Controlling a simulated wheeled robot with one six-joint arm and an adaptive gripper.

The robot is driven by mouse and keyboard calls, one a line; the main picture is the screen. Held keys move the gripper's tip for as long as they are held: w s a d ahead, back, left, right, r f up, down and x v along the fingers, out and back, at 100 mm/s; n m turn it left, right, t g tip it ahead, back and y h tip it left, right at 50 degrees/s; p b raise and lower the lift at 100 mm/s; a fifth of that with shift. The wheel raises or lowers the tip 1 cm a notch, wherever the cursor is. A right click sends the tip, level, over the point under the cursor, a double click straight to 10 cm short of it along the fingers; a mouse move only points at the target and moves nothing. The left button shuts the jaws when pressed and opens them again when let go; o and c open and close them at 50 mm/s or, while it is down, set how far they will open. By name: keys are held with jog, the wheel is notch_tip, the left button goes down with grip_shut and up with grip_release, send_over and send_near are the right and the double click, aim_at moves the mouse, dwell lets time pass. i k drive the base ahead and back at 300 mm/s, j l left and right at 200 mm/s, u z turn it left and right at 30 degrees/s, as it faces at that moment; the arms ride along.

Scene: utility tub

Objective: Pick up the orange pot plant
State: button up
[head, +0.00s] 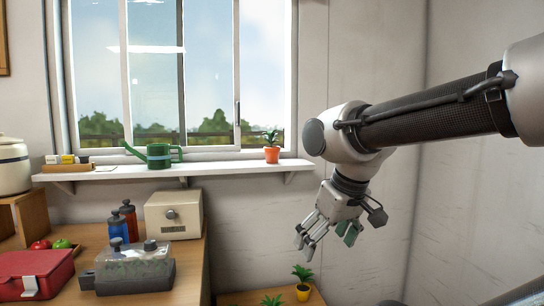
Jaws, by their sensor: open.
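An orange pot plant (272,148) with green leaves stands upright near the right end of the white window shelf (215,168). My gripper (308,247) is open and empty. It hangs pointing down, below and to the right of the shelf's right end, in front of the wall. It is apart from the orange pot. A second plant in a yellow pot (303,286) stands on a low wooden surface (262,298) below my gripper. Part of another green plant (271,299) shows at the bottom edge, its pot cut off.
A green watering can (158,155) stands left of the orange pot on the shelf, with a clear stretch between. The window (180,75) is behind. A counter below holds a beige box (173,214), bottles (129,218) and a red box (35,274).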

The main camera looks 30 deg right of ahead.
aim_at(271, 152)
jog(key=i+l+z, duration=0.25)
jog(key=i, duration=0.35)
jog(key=i+l+z, duration=0.3)
jog(key=i, duration=0.3)
jog(key=j, duration=0.1)
